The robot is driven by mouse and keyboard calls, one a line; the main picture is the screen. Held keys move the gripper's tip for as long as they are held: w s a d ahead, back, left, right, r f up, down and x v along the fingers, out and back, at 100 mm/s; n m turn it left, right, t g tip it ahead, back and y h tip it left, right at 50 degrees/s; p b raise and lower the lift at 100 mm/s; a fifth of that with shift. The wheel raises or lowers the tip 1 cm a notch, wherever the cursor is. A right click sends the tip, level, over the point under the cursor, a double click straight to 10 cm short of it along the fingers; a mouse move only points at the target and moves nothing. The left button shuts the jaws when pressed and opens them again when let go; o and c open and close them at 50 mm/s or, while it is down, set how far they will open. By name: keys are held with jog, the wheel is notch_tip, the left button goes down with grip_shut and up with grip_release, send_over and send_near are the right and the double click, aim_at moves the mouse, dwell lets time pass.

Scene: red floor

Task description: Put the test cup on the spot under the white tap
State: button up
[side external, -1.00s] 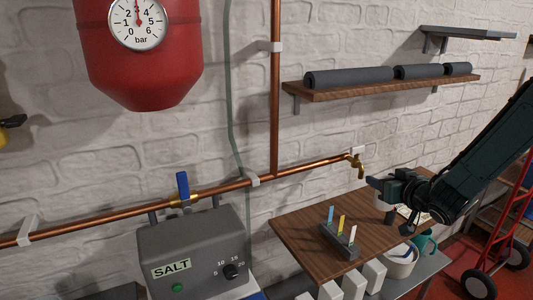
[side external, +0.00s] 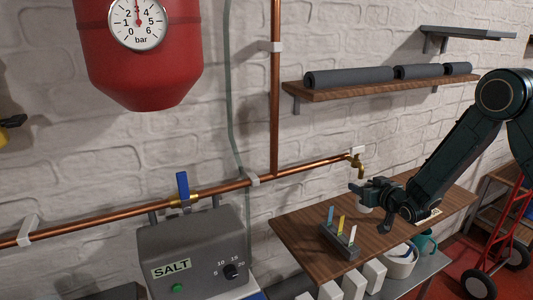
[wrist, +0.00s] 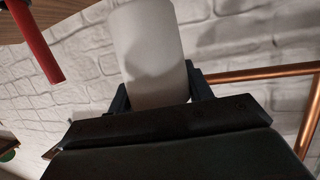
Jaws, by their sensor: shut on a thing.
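The test cup (wrist: 150,45) is a plain whitish cylinder between the two fingers of my gripper (wrist: 160,90) in the wrist view. My gripper (side external: 368,205) is shut on it. In the side view only a small pale part of the cup (side external: 364,209) shows, close above or at the wooden worktop (side external: 300,225); I cannot tell if it touches. The brass tap with the white handle (side external: 357,151) is on the wall pipe, above and slightly left of my gripper. No marked spot is clearly visible under it.
A grey rack with blue, yellow and white strips (side external: 341,240) stands on the worktop left of my gripper. A pale card (side external: 430,217) lies to the right. A copper pipe (side external: 310,169) runs along the wall. The worktop's left part is clear.

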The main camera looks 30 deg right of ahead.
jog(key=d+f+x, duration=0.1)
jog(key=x, duration=0.5)
jog(key=shift+d+f, duration=0.1)
jog(key=shift+f, duration=2.2)
jog(key=shift+f, duration=1.75)
jog(key=shift+f, duration=0.1)
jog(key=o, duration=1)
